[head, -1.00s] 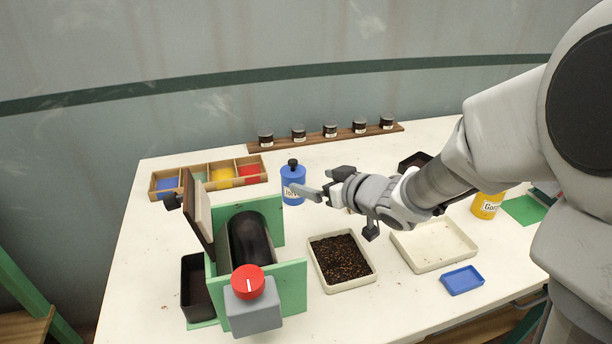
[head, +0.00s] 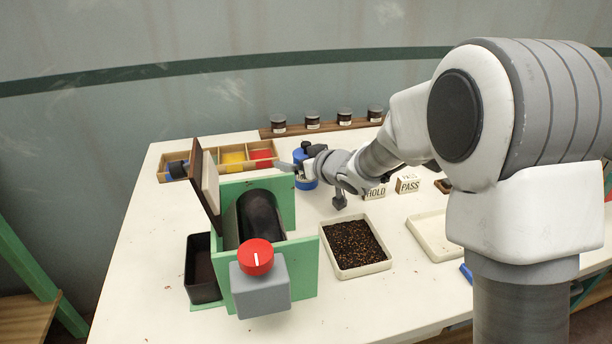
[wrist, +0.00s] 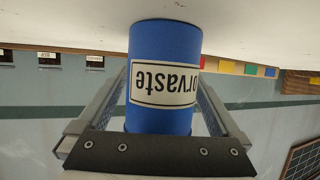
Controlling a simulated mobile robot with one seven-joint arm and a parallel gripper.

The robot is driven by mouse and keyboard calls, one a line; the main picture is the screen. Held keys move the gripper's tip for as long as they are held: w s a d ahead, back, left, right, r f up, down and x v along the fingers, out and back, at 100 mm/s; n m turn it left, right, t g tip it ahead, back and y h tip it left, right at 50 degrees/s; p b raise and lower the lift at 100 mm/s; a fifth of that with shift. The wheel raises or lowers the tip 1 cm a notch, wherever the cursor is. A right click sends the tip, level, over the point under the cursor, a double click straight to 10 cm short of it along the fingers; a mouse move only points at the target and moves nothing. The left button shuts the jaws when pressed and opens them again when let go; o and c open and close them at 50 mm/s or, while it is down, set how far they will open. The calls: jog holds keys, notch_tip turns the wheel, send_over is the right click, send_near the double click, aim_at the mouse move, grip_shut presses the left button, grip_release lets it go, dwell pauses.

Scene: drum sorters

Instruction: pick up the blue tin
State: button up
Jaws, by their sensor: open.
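The blue tin (head: 306,184) stands upright on the white table, behind and to the right of the green drum machine. In the head view my gripper (head: 299,165) covers much of it. In the wrist view the blue tin (wrist: 164,50) appears upside down, with a white label ending in "orvaste". My gripper (wrist: 164,90) is open there, with one finger on each side of the tin. I cannot tell whether either finger touches it.
The green drum machine (head: 306,270) with a red knob (head: 256,257) stands close to the left. A divided wooden box (head: 207,172) is behind it. A seed tray (head: 378,267), HOLD (head: 375,193) and PASS (head: 408,184) blocks lie to the right. Dark jars line the back shelf (head: 268,134).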

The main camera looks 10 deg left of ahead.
jog(key=c, duration=1.4)
jog(key=shift+r, duration=0.1)
